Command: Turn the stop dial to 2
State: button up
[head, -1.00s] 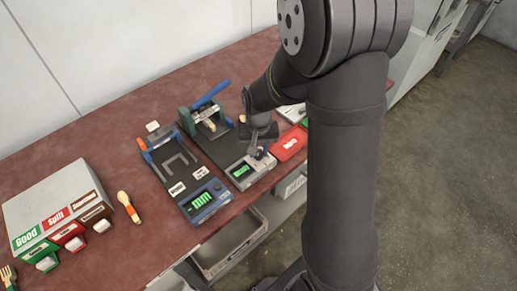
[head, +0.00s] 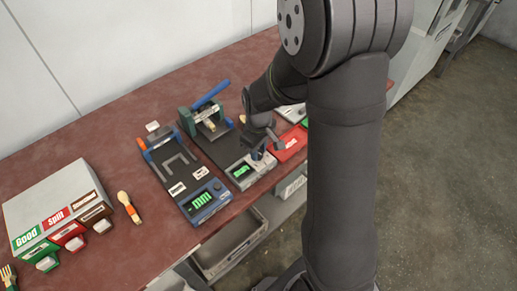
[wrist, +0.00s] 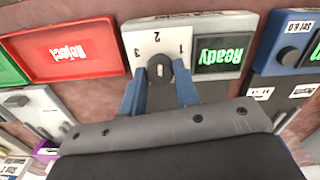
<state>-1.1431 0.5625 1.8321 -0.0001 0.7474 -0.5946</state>
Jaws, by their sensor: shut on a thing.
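The stop dial (wrist: 158,66) is a dark round knob on a light grey control box (wrist: 210,25), with the digits 1, 2 and 3 around it. My gripper (wrist: 160,80) has its two blue fingers on either side of the knob and is shut on it. The knob has a small pale mark, but I cannot tell which digit it points to. The green screen (wrist: 222,55) beside the dial reads "Ready", upside down in the wrist view. In the head view my gripper (head: 257,153) is over the box (head: 242,172), and the dial is hidden there.
A red "Reject" tray (head: 289,143) lies right of the box. The press with a blue lever (head: 211,95) stands behind it. A blue-framed device with a screen (head: 203,203) is to the left.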

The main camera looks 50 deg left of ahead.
aim_at(259, 152)
jog(key=shift+n, duration=0.5)
jog(key=o, duration=1)
notch_tip(259, 152, up, 18)
jog(key=shift+f, duration=0.25)
jog(key=shift+f, duration=0.15)
notch_tip(259, 152, down, 17)
jog(key=shift+f, duration=0.1)
dwell(0.8)
